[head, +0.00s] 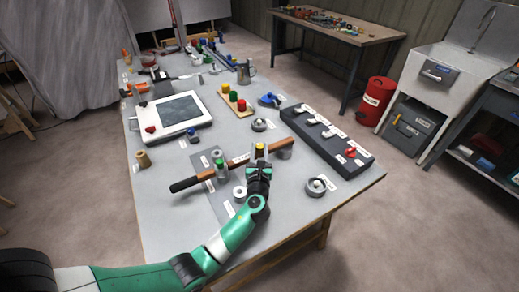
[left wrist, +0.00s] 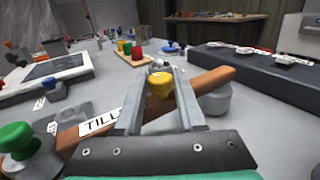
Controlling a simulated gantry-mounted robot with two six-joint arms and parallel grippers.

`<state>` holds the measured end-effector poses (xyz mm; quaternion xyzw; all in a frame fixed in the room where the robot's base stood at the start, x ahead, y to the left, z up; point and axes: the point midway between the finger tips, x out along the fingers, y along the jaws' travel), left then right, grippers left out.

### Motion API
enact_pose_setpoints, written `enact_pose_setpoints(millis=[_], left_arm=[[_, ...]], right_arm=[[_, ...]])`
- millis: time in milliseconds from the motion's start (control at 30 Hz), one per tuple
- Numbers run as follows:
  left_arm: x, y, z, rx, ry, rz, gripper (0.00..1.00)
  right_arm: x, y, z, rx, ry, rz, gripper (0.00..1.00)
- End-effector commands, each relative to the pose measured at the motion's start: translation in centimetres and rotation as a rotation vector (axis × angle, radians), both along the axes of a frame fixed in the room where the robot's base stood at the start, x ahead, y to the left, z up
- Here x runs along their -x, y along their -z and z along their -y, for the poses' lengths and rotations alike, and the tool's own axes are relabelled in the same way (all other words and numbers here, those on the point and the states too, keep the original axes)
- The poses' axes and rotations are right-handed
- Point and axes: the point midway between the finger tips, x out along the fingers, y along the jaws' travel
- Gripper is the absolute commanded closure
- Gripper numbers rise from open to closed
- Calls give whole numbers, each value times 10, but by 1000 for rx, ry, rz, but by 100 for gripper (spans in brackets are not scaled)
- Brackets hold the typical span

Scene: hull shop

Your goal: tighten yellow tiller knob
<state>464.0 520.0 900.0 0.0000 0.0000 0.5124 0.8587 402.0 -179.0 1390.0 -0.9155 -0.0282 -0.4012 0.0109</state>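The yellow tiller knob (head: 260,147) stands on the brown wooden tiller bar (head: 226,170), which lies slantwise across the table. In the left wrist view the yellow knob (left wrist: 159,85) shows between the two fingers of my left gripper (left wrist: 161,90), near their tips. The fingers are apart, one on each side; whether they touch the knob is not clear. In the head view my left gripper (head: 259,165) is on the near side of the knob. My right gripper is not in view.
A dark switch panel (head: 325,140) lies to the right. A framed screen (head: 171,114) lies to the left, and a board with coloured knobs (head: 233,103) behind. Small round fittings (head: 316,186) sit around the bar. The table's front right corner is bare.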

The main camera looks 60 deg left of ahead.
Motion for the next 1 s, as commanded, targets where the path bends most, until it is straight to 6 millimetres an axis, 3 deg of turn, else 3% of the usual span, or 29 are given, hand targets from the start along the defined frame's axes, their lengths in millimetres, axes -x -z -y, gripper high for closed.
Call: enact_pose_setpoints(millis=[33, 100, 267, 600, 1000], left_arm=[[0, 0, 0, 0, 0, 0, 89], [0, 0, 0, 0, 0, 0, 100], [0, 0, 0, 0, 3, 0, 100], [4, -3, -4, 1, 204, -3, 100], [4, 0, -2, 1, 258, 0, 100]], right_arm=[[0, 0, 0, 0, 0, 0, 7], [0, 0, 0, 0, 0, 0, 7], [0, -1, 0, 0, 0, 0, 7], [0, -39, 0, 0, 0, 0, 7], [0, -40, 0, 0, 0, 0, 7]])
